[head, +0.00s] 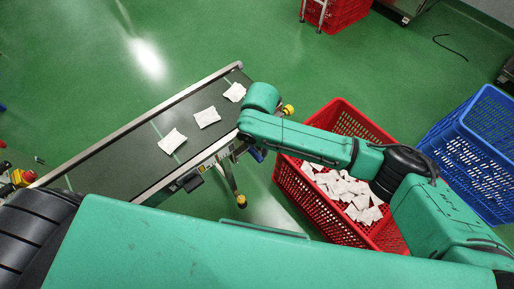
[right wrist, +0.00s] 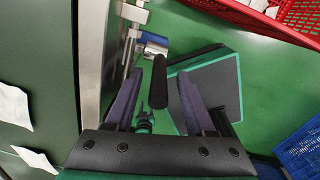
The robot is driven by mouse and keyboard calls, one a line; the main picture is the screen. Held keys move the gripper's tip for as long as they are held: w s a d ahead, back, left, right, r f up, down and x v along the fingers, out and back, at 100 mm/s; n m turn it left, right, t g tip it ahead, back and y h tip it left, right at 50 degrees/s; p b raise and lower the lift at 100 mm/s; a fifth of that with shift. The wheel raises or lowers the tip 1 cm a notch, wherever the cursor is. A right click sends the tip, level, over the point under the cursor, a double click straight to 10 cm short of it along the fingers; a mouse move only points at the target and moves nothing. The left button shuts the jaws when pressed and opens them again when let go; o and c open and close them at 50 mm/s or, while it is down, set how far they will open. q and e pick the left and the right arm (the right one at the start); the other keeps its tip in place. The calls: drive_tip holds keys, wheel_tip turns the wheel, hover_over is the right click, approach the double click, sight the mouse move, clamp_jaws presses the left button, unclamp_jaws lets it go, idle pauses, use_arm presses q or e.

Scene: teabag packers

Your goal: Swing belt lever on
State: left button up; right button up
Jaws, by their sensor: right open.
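The belt lever has a black grip (right wrist: 159,82) and a blue and metal mount (right wrist: 151,42) on the conveyor's side in the right wrist view. My right gripper (right wrist: 159,76) is open, with a dark finger on each side of the black grip. I cannot tell whether either finger touches it. The conveyor belt (head: 120,160) runs diagonally in the head view, and my right arm reaches to its near right side. In that view my arm hides most of the right gripper and lever. My left gripper is not in view.
White teabag packets (head: 172,140) lie on the belt. A red crate (head: 290,185) with many packets stands under my right arm, and a blue crate (head: 465,150) stands to its right. A red and yellow button box (head: 22,177) sits at the belt's left end.

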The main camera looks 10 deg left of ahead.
drive_tip(key=shift+f, duration=0.7)
clamp_jaws()
idle(0.9)
